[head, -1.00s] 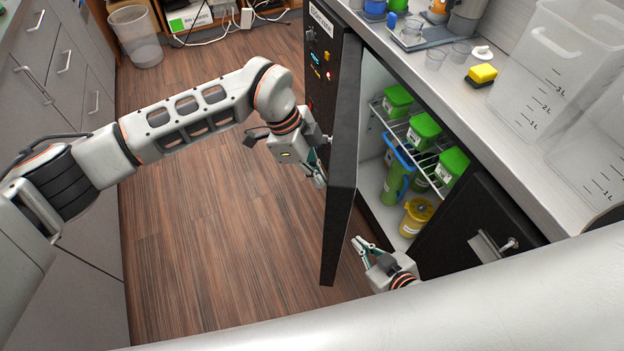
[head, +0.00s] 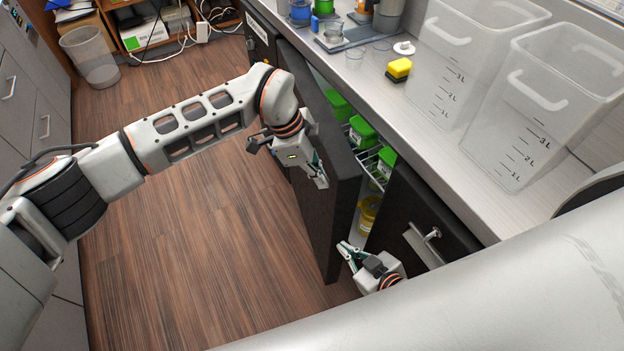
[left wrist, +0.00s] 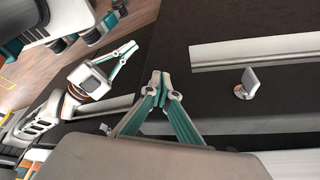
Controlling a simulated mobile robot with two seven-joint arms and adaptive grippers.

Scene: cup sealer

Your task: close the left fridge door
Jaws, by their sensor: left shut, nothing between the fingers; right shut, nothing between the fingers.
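The left fridge door (head: 325,235) is a dark panel standing partly open, with a narrow gap into the fridge. My left gripper (head: 322,184) is shut and empty against or very close to the door's outer face; contact is unclear. In the left wrist view its fingertips (left wrist: 158,76) meet in front of a dark surface with a pale strip and a metal knob (left wrist: 245,83). My right gripper (head: 346,249) is shut and empty near the door's lower free edge. It also shows in the left wrist view (left wrist: 128,50).
The right fridge door (head: 398,205) is shut.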

